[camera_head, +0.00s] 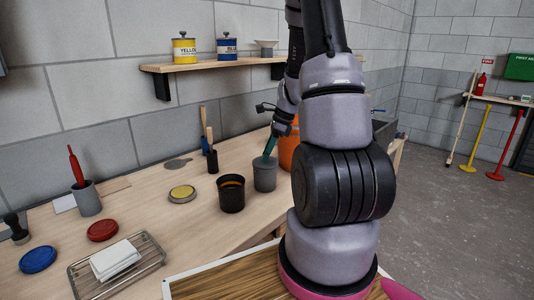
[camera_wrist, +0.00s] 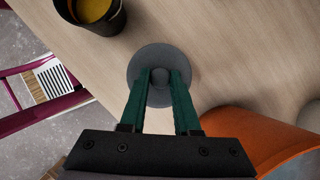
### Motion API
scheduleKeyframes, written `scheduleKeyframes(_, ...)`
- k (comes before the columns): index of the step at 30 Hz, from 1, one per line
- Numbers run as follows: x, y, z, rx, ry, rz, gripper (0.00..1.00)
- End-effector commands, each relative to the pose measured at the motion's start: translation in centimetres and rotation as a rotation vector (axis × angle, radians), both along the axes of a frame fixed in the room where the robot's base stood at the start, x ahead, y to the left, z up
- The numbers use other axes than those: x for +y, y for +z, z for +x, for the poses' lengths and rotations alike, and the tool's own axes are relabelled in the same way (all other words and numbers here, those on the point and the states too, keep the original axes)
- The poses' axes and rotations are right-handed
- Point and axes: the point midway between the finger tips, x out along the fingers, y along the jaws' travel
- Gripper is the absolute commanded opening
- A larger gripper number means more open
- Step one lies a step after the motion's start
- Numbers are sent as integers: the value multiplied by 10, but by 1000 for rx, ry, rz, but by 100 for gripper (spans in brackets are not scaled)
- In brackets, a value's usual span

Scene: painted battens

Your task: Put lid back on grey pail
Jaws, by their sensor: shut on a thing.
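The grey pail (camera_head: 265,177) stands on the workbench to the right of a black pail. My gripper (camera_head: 268,156) reaches down over its mouth with green fingers. In the wrist view, my gripper (camera_wrist: 160,82) is shut on the knob of a round grey lid (camera_wrist: 147,57). The lid is at or just above the pail's top; I cannot tell whether it rests on the rim. The pail's body is hidden under the lid in the wrist view.
The black pail (camera_head: 231,195) with yellow-orange inside stands close by, left of the grey pail. An orange bucket (camera_head: 288,152) is close on the right. A yellow lid (camera_head: 183,194), red lid (camera_head: 103,230) and blue lid (camera_head: 38,260) lie on the workbench (camera_head: 150,210).

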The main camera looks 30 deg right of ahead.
Motion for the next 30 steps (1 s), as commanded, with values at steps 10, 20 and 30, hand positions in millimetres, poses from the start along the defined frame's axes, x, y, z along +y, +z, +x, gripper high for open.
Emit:
scheduleKeyframes(10, 0, 0, 0, 0, 0, 0, 0)
scheduleKeyframes(20, 0, 0, 0, 0, 0, 0, 65)
scheduleKeyframes(30, 0, 0, 0, 0, 0, 0, 95)
